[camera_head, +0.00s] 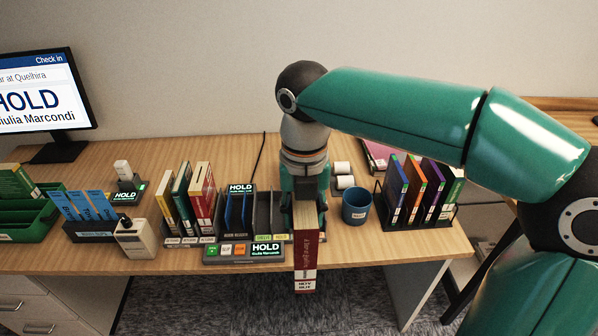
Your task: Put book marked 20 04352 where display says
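My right gripper (306,207) points down and is shut on a dark red book (306,252). The book hangs upright near the desk's front edge, just right of the slotted rack; its lower label is too small to read, so I cannot confirm its number. The display (38,95) at the left reads "Check in", "HOLD" and "Giulia Marcondi". A small sign reading HOLD (241,188) stands behind the rack (262,213), and a panel reading HOLD (265,250) lies in front. My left gripper is out of view.
Upright books (183,200) stand left of the rack. A blue cup (356,206) and a holder with several books (416,192) stand to the right.

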